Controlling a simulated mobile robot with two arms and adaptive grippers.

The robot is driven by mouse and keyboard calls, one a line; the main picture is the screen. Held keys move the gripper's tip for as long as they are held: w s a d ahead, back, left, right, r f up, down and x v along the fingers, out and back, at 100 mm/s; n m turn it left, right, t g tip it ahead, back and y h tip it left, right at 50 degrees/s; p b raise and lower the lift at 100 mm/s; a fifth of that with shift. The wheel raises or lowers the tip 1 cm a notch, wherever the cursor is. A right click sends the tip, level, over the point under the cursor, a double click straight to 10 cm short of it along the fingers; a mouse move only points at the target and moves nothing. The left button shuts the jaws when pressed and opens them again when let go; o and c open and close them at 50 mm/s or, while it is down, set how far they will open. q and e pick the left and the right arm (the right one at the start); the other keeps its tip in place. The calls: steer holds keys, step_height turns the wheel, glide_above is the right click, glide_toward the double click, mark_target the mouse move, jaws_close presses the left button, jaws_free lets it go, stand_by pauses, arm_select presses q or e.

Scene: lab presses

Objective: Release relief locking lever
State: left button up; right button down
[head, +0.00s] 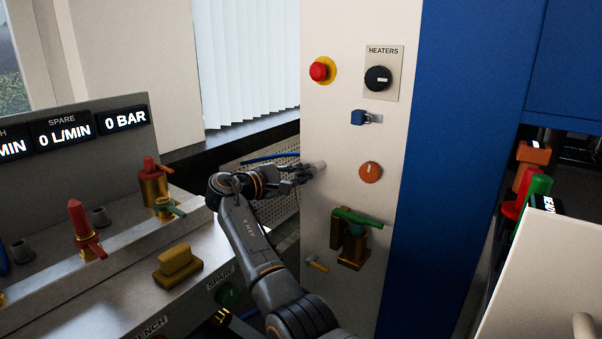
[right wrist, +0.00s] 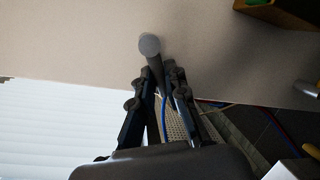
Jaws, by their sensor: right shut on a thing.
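A pale grey lever with a round end (head: 318,167) sticks out at the left edge of the white panel (head: 330,110). It also shows in the right wrist view (right wrist: 149,45), where its darker stem runs down between my fingers. My right gripper (head: 303,172) is shut on this lever, its fingertips (right wrist: 160,82) close together around the stem. The fingers hide part of the stem. No label on the lever can be read. My left gripper is not in view.
The panel carries a red button (head: 318,71), a black heaters knob (head: 377,78), a blue padlock (head: 358,117), an orange knob (head: 370,172), a green-handled valve (head: 355,230) and a small orange-tipped lever (head: 317,263). A bench with valves (head: 130,270) stands left.

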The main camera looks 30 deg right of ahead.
steer(key=c, duration=1.4)
jaws_free()
steer(key=shift+o, duration=0.2)
steer(key=v, duration=1.2)
